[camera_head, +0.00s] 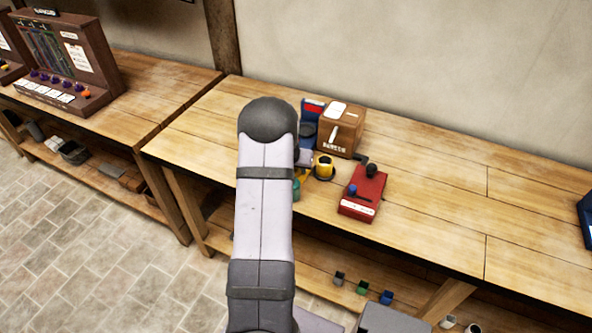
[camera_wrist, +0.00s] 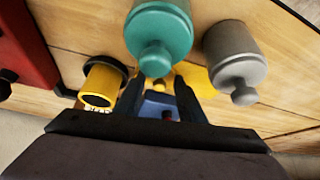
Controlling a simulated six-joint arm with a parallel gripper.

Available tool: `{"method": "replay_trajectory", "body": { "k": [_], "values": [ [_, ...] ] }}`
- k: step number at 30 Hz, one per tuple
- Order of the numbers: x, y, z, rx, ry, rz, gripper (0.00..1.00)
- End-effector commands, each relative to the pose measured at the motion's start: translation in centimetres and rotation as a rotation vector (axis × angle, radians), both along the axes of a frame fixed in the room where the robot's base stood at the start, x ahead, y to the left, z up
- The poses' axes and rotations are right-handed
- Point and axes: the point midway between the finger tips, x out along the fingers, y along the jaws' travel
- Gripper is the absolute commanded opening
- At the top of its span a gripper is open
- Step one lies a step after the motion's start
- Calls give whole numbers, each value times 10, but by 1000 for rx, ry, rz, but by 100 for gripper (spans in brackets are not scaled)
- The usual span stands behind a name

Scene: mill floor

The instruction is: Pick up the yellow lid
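In the wrist view, a yellow piece (camera_wrist: 198,82), likely the lidded yellow jar, lies beyond and between the fingertips, partly hidden by the right finger. Its lid cannot be clearly told apart. A bit of yellow (camera_head: 302,175) shows beside my arm in the head view. My gripper (camera_wrist: 160,82) has its two dark fingers spread apart, with nothing seen held between them. In the head view my arm hides most of the gripper. A teal jar with a knobbed lid (camera_wrist: 160,30) and a grey jar with a knobbed lid (camera_wrist: 236,52) are close to the fingers.
A yellow-and-black cylinder (camera_head: 325,168) stands right of my arm, near a red box with a black knob (camera_head: 361,195). A brown box (camera_head: 342,131) and a blue device (camera_head: 311,113) stand behind.

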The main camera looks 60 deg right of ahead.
Motion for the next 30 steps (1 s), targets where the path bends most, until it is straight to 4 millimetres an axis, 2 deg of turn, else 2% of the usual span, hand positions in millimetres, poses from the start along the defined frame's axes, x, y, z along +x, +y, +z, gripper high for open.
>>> {"method": "replay_trajectory", "body": {
  "k": [8, 13, 30],
  "values": [
    [0, 0, 1, -1, 0, 0, 15],
    [0, -1, 10, -3, -1, 0, 15],
    [0, -1, 91, -4, -1, 0, 15]
  ]
}}
